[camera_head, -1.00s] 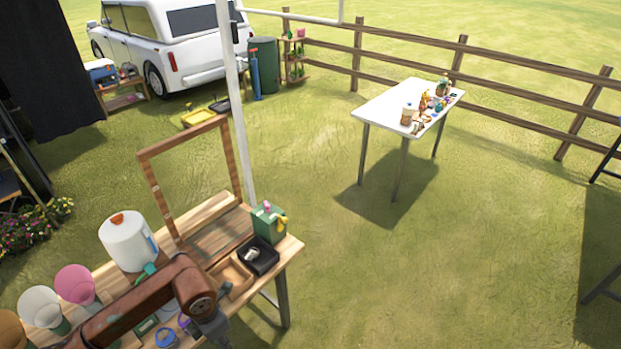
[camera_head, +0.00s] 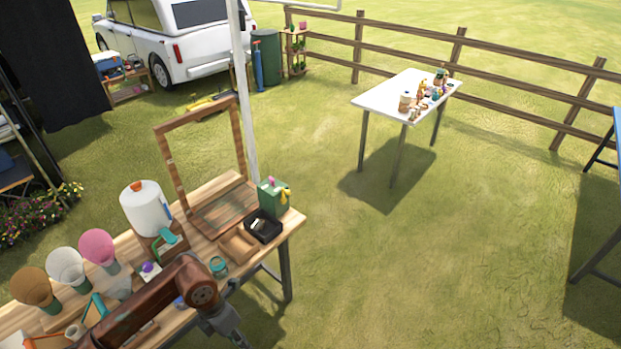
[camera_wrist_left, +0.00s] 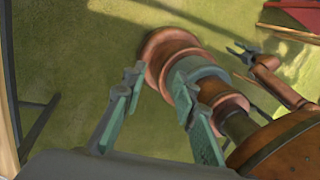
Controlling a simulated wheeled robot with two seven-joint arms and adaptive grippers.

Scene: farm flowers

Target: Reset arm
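My left arm comes in from the lower left in the head view, over the front of the wooden table (camera_head: 290,218). Its gripper (camera_head: 228,330) hangs past the table's near edge, close to the bottom of the picture. In the left wrist view the two green-grey fingers of my left gripper (camera_wrist_left: 158,105) stand apart with nothing between them. Behind them are brown and grey round parts of my own body and grass. My right arm shows at the upper right of the wrist view, its small gripper (camera_wrist_left: 240,54) with fingers spread and empty, over grass.
The wooden table holds a paper roll (camera_head: 146,208), several cones such as a pink one (camera_head: 98,247), a wooden frame (camera_head: 172,178), a green box (camera_head: 272,196) and a black tray (camera_head: 263,228). A white table (camera_head: 390,93) stands farther off. Grass between is clear.

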